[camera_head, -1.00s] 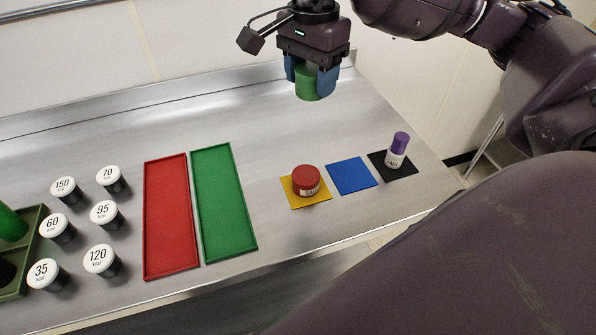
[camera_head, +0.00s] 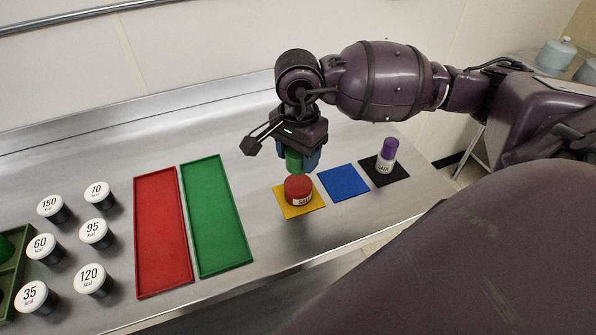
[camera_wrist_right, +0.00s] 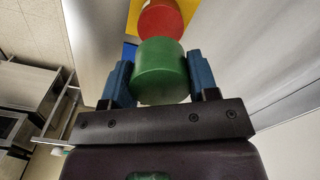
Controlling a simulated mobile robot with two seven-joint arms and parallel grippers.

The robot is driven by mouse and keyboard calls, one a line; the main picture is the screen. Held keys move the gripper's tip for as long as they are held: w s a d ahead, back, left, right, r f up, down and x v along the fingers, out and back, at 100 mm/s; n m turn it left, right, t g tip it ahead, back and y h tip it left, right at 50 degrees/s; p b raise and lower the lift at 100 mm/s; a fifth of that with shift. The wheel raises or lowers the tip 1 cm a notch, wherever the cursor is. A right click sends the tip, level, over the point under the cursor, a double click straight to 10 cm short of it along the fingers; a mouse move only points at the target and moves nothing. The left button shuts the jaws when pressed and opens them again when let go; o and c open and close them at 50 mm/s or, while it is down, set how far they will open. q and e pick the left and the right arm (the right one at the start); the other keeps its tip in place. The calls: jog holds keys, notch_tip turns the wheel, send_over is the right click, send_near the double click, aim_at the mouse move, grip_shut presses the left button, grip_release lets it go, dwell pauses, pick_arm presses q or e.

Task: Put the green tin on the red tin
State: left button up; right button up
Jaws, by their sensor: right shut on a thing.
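The green tin (camera_head: 294,162) is held between the blue fingers of my right gripper (camera_head: 303,163). It also shows between the fingers in the right wrist view (camera_wrist_right: 160,72). The red tin (camera_head: 298,189), with a white label, stands upright on a yellow mat (camera_head: 284,208). It shows just past the green tin in the right wrist view (camera_wrist_right: 160,20). The green tin is over the red tin, toward its far side; I cannot tell whether the two touch. My left gripper is not in view.
A blue mat (camera_head: 345,183) is right of the yellow one. A purple-capped shaker (camera_head: 387,158) stands on a black mat (camera_head: 400,176). Red (camera_head: 163,235) and green (camera_head: 217,220) trays lie to the left, then several white-lidded jars (camera_head: 90,278) and a green crate (camera_head: 12,290).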

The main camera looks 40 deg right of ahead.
aim_at(298, 184)
jog(key=shift+f, duration=0.8)
notch_tip(298, 184, down, 4)
jog(key=shift+r, duration=0.15)
jog(key=o, duration=1)
